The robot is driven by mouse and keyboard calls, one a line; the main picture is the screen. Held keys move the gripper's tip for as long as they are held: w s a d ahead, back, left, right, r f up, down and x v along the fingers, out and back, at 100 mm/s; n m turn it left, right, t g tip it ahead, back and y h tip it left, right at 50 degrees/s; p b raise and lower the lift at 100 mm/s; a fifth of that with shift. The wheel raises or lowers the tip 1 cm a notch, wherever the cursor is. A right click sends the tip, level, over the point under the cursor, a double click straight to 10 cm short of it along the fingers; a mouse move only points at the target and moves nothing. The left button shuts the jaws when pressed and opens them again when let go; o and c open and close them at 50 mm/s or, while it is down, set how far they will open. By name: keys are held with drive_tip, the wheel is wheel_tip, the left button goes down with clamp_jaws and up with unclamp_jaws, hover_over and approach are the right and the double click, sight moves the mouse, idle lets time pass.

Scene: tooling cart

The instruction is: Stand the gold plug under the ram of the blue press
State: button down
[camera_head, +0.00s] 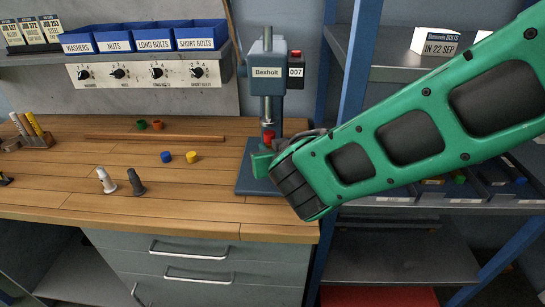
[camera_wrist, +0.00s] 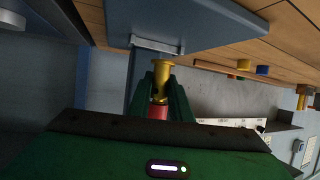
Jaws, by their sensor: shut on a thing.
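The gold plug (camera_wrist: 162,72) shows in the wrist view, between the green fingers of my gripper (camera_wrist: 160,88), which is shut on it. That view is upside down, and the plug's wider end points toward the press base. In the head view my gripper (camera_head: 264,160) is over the base (camera_head: 246,184) of the blue press (camera_head: 260,72) and hides the plug. A red piece (camera_head: 268,135) sits just above my gripper, below the silver ram (camera_head: 268,118); it also shows in the wrist view (camera_wrist: 158,112). I cannot tell whether the plug touches the base.
A white plug (camera_head: 106,182) and a dark grey plug (camera_head: 136,183) stand on the wooden bench at the left. A blue cap (camera_head: 165,157) and a yellow cap (camera_head: 191,157) lie closer to the press. A long wooden rod (camera_head: 155,138) lies behind. The bench front is clear.

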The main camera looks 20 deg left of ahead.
drive_tip(key=f, duration=0.2)
drive_tip(key=shift+a+f, duration=0.2)
drive_tip(key=shift+f, duration=0.15)
drive_tip(key=shift+w+d+f, duration=0.1)
drive_tip(key=shift+f, duration=0.25)
drive_tip(key=c, duration=1.6)
unclamp_jaws()
drive_tip(key=shift+f, duration=0.15)
drive_tip(key=v, duration=1.2)
